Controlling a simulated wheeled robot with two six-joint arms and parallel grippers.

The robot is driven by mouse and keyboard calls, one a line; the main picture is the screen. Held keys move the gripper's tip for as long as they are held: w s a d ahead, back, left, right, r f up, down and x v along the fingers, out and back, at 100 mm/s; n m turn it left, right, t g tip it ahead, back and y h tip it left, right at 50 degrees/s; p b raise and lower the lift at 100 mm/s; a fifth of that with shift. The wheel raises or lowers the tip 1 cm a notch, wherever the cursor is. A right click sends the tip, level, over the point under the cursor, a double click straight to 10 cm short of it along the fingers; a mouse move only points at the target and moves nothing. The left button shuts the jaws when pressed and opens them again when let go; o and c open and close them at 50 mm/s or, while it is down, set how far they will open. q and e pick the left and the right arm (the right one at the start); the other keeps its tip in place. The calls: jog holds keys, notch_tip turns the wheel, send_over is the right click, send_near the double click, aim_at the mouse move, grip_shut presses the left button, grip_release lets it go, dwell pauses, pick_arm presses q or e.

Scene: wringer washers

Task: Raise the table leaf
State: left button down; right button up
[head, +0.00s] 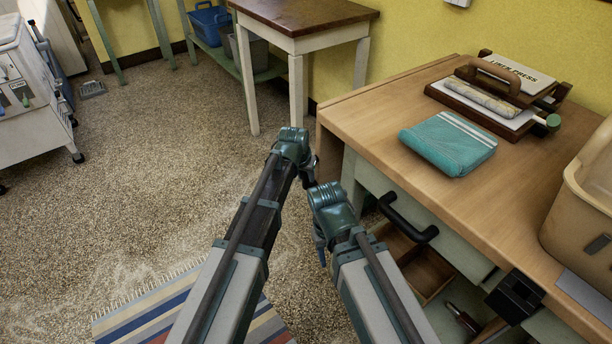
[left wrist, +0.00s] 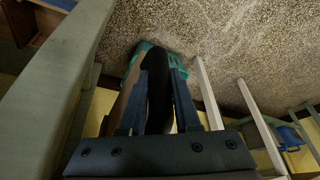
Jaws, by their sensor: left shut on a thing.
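The wooden worktable (head: 385,105) stands at the right, and its table leaf (head: 330,152) shows as a brown panel hanging down at the table's left end. My left gripper (head: 310,172) is low beside this leaf, mostly hidden behind my teal wrist. In the left wrist view my left gripper (left wrist: 157,105) is shut on a dark, rounded part between its fingers, which looks like part of the leaf. My right arm is bent at the lower middle of the head view, and its gripper is hidden.
On the table lie a teal folded cloth (head: 448,145), a linen press (head: 497,95) and a beige tub (head: 580,205). A small side table (head: 300,15) is behind. A striped rug (head: 160,305) lies on open speckled floor.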

pick_arm(q)
jog(key=shift+w+a, duration=0.35)
jog(key=shift+w, duration=0.1)
jog(key=w+a+r+m+t+y+b, duration=0.25)
jog(key=w+a+r+t+y, duration=0.35)
jog(key=w+a+r+t, duration=0.6)
jog(key=w+d+r+m+t+y, duration=0.1)
jog(key=w+r+m+t, duration=0.1)
jog(key=r, duration=0.8)
jog(key=shift+w+r+t+y, duration=0.3)
jog(key=shift+w+r+t, duration=0.05)
jog(key=shift+w+t, duration=0.25)
jog(key=shift+r, duration=0.1)
jog(key=c, duration=0.8)
grip_release()
jog(key=shift+o, duration=0.9)
